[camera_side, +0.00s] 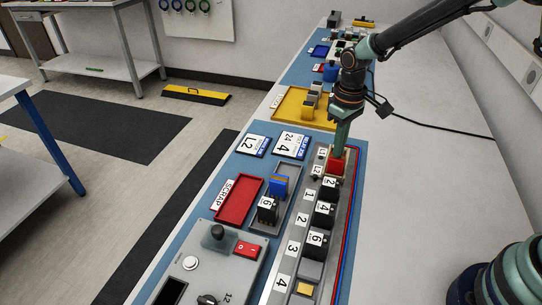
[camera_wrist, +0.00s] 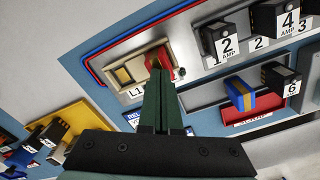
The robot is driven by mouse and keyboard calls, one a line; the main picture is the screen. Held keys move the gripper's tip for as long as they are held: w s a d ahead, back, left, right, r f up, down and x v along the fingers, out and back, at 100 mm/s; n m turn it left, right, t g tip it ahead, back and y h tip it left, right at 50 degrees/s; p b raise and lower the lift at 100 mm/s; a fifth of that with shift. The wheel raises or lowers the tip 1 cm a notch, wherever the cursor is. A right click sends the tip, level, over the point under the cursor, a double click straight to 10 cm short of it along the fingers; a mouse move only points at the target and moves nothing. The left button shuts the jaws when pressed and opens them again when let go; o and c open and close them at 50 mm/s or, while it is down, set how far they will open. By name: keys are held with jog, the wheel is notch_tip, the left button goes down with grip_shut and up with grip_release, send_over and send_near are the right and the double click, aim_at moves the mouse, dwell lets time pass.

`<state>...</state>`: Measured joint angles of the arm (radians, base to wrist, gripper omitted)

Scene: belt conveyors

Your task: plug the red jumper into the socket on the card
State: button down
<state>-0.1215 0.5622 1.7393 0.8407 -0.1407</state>
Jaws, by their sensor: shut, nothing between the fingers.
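The red jumper (camera_side: 335,166) sits in the beige socket block at the far end of the grey rail, beside the L2 label (camera_side: 317,170). In the wrist view the red jumper (camera_wrist: 155,59) stands in the right part of the beige block (camera_wrist: 118,71), and an empty-looking recess lies to its left, by the L1 label (camera_wrist: 136,93). How deep it sits I cannot tell. My gripper (camera_side: 339,146) is shut and empty, pointing down at the jumper; its fingertips (camera_wrist: 163,72) hide part of it.
Several black fuse blocks (camera_side: 323,214) stand along the rail in front. A grey tray (camera_side: 262,226) holds a blue block and a black 6 block. The red scrap tray (camera_side: 238,203) is empty. A yellow tray (camera_side: 293,105) with blocks is behind. White table is clear at right.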

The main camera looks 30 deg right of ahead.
notch_tip(320, 180, up, 7)
dwell(0.8)
jog(key=shift+r, duration=0.1)
jog(key=s+d+r+m+t, duration=0.1)
jog(key=s+d+r+t, duration=0.1)
jog(key=s+r, duration=0.3)
jog(key=s+d+r+m+t, duration=0.2)
jog(key=s+r, duration=0.3)
jog(key=s, duration=0.5)
jog(key=shift+d+r+t, duration=0.3)
jog(key=shift+d+t, duration=0.35)
jog(key=shift+t, duration=0.15)
